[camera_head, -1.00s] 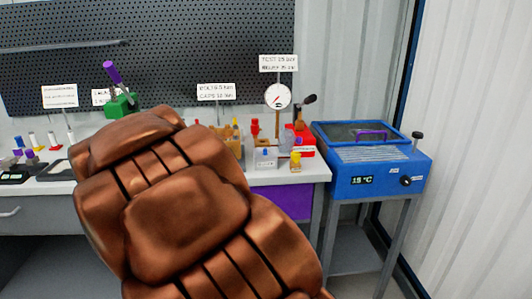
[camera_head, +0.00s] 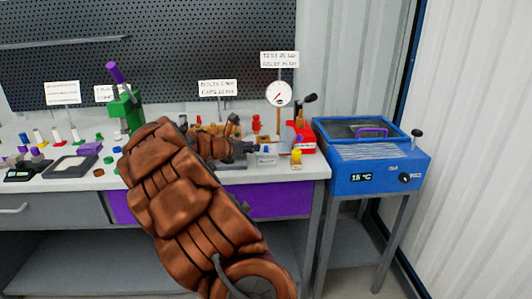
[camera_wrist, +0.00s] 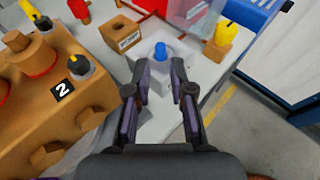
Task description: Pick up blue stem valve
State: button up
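The blue stem valve (camera_wrist: 160,52) shows in the wrist view as a short blue stem in a pale grey block (camera_wrist: 145,53). The block also shows in the head view (camera_head: 265,159), near the bench's right end. My gripper (camera_wrist: 159,72) is open and empty. Its two dark fingers point toward the blue stem, with the stem framed between the tips. I cannot tell how far the tips are from it. In the head view my gripper (camera_head: 241,150) is low over the bench, just left of the block.
A brown pump block marked 2 (camera_wrist: 60,95) stands close on the left in the wrist view. A brown labelled block (camera_wrist: 120,33) and a yellow-knobbed valve (camera_wrist: 225,38) are nearby. A red device (camera_head: 303,138) and a blue bath (camera_head: 375,160) lie to the right.

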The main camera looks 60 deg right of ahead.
aim_at(265, 147)
jog(key=shift+f+x, duration=0.2)
jog(key=shift+x, duration=3.2)
jog(key=shift+s+a, duration=0.1)
jog(key=shift+a, duration=0.05)
grip_shut()
